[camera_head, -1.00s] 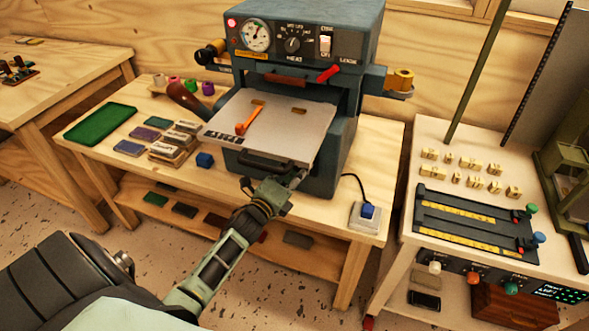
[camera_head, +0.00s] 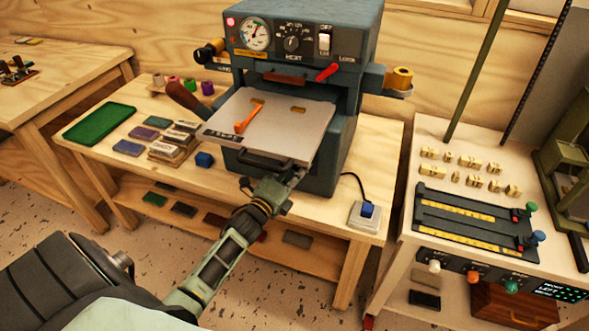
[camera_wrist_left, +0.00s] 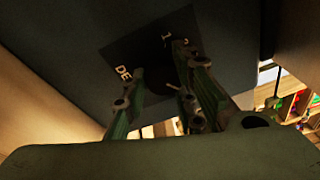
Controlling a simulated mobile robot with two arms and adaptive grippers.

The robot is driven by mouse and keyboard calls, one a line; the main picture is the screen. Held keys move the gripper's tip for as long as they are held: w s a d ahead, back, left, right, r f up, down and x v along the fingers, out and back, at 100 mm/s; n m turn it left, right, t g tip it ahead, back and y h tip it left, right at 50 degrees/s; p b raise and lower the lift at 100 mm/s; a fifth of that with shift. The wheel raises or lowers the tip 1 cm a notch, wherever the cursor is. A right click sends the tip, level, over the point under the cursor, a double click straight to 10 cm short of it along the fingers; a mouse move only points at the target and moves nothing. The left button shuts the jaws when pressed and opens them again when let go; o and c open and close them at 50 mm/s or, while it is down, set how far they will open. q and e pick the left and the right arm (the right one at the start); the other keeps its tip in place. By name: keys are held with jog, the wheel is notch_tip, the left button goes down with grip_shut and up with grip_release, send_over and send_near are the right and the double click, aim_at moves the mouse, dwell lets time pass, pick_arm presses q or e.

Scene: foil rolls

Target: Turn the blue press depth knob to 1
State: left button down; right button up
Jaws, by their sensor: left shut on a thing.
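The blue-grey press (camera_head: 335,170) stands on the wooden table. My left gripper (camera_head: 299,174) reaches the lower front of the press, under the tray handle. In the left wrist view, my left gripper (camera_wrist_left: 160,72) has its two green fingers on either side of a dark depth knob (camera_wrist_left: 158,82) and is shut on it. A dark label plate (camera_wrist_left: 130,52) around the knob shows "DE", "1" and "2". The knob's pointer is hidden or too dark to read. The head view does not show the knob. My right gripper is not in view.
The press's flat tray (camera_head: 290,130) with an orange-handled tool (camera_head: 243,122) sits just above my left gripper. A small blue block (camera_head: 204,159) is left of the press. A second table (camera_head: 400,260) stands further right.

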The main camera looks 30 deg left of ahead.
pick_arm(q)
jog(key=n+b, duration=0.1)
jog(key=n, duration=0.2)
jog(key=f+n+b, duration=0.1)
jog(key=n, duration=0.2)
jog(key=shift+s+d+f+t+y+b, duration=0.1)
jog(key=shift+d+f+t+y+b, duration=0.1)
jog(key=shift+t+y+b, duration=0.15)
jog(key=shift+w+d+r+n+y, duration=0.15)
jog(key=shift+n+y, duration=0.55)
jog(key=shift+n, duration=2.7)
jog(key=shift+d+r+n+y, duration=0.1)
jog(key=shift+d+n+y, duration=0.45)
jog(key=shift+n, duration=2.85)
jog(key=shift+w+a+r+n+y, duration=0.1)
jog(key=shift+n+y, duration=0.8)
jog(key=shift+n, duration=2.5)
jog(key=shift+d, duration=0.1)
jog(key=c, duration=1.5)
grip_release()
jog(key=shift+d+r, duration=0.1)
jog(key=shift+c, duration=0.2)
